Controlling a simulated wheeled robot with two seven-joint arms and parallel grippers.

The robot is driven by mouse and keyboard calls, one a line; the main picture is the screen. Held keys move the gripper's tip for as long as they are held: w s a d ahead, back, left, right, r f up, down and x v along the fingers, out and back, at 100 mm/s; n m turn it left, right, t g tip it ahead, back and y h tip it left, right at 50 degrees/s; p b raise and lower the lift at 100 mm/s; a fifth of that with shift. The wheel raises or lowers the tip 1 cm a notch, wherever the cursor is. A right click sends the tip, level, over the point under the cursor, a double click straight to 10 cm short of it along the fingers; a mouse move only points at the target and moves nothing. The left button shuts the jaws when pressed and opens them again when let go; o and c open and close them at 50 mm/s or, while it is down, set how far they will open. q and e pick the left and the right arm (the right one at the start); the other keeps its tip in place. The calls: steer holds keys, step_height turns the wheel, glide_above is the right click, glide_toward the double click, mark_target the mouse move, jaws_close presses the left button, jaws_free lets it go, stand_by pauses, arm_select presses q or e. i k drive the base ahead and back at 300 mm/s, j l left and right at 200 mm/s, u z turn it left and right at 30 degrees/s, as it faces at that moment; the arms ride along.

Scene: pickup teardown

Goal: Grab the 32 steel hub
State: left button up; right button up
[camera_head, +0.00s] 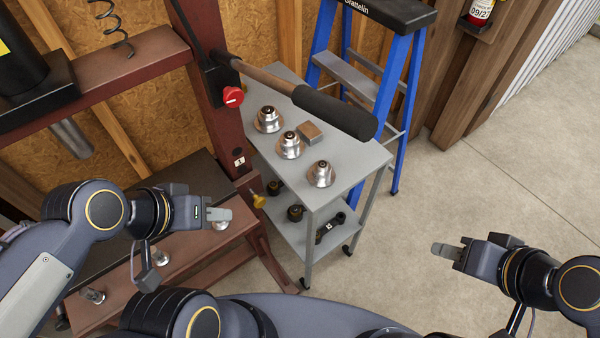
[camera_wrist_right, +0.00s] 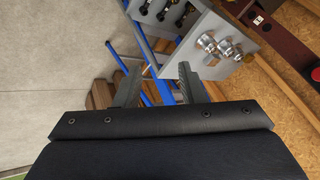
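Three steel hubs stand on the top of a grey cart (camera_head: 345,158): a back one (camera_head: 268,120), a middle one (camera_head: 290,146) and a front one (camera_head: 321,174). I cannot read a number on any. The hubs also show small in the right wrist view (camera_wrist_right: 226,47). My right gripper (camera_head: 446,250) is over the floor, right of the cart and apart from it. In its wrist view the two fingers (camera_wrist_right: 158,78) are spread with nothing between them. My left gripper (camera_head: 220,214) is left of the cart, above the press bench; its finger gap is not clear.
A small brown block (camera_head: 310,132) lies among the hubs. Dark parts (camera_head: 330,227) lie on the cart's lower shelf. A red press frame (camera_head: 215,110) with a black-gripped lever (camera_head: 335,110) reaches over the cart. A blue ladder (camera_head: 385,90) stands behind. Floor at right is clear.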

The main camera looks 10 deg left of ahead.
mark_target(321, 180)
steer(key=k+j+z, duration=0.4)
steer(key=k+j, duration=1.1)
steer(key=k, duration=0.05)
